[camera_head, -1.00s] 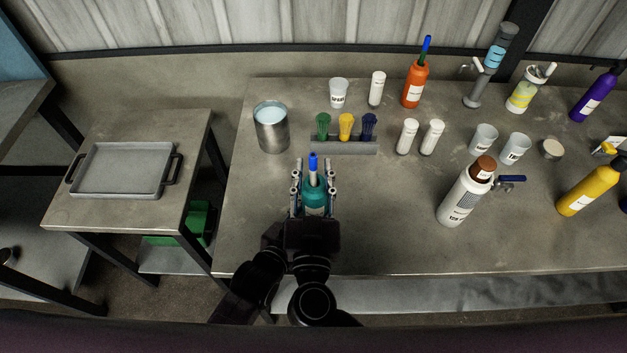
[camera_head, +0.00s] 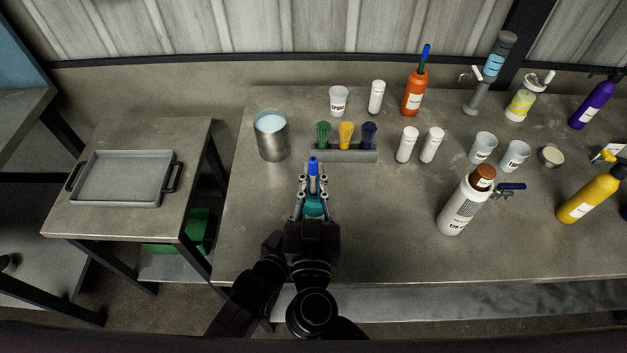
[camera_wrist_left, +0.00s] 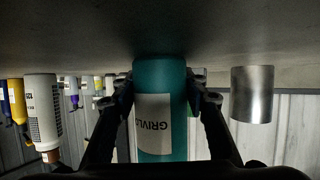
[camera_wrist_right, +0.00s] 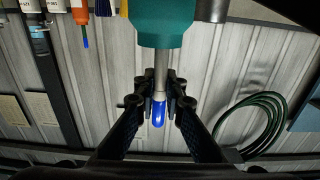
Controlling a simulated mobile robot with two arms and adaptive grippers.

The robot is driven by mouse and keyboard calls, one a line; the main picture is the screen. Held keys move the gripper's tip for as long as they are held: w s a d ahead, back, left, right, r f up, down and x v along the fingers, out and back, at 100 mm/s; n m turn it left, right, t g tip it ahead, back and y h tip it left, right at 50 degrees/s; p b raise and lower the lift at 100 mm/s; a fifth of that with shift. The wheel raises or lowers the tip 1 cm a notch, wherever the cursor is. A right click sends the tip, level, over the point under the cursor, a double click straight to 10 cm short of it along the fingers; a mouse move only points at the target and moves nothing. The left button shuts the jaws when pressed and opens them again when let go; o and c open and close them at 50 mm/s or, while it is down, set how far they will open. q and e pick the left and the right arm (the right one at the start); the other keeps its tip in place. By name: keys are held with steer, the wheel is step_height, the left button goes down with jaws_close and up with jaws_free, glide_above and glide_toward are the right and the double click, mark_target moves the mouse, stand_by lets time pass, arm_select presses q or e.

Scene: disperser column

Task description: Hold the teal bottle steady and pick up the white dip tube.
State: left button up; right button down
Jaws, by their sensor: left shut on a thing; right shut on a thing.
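The teal bottle (camera_head: 314,206) stands upright near the front of the table, partly hidden by my arms. In the left wrist view, which is upside down, the labelled teal bottle (camera_wrist_left: 160,80) sits between the fingers of my left gripper (camera_wrist_left: 159,92), which is shut on it. The pale dip tube (camera_wrist_right: 160,66) rises from the bottle and carries a blue end (camera_wrist_right: 158,113). My right gripper (camera_wrist_right: 160,92) is shut on the tube just by the blue end. In the head view, my right gripper (camera_head: 313,182) covers most of the left one.
A brush rack (camera_head: 343,156) with green, yellow and navy brushes stands just behind the bottle. A metal beaker (camera_head: 272,140) is at the back left. A white bottle with a brown cap (camera_head: 459,206) stands to the right. A tray (camera_head: 122,178) lies on the side table.

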mark_target(313, 158)
step_height(313, 158, up, 9)
steer(key=shift+f, duration=0.15)
arm_select(q)
steer(key=o, duration=1.3)
steer(key=v, duration=1.2)
steer(key=shift+a, duration=0.15)
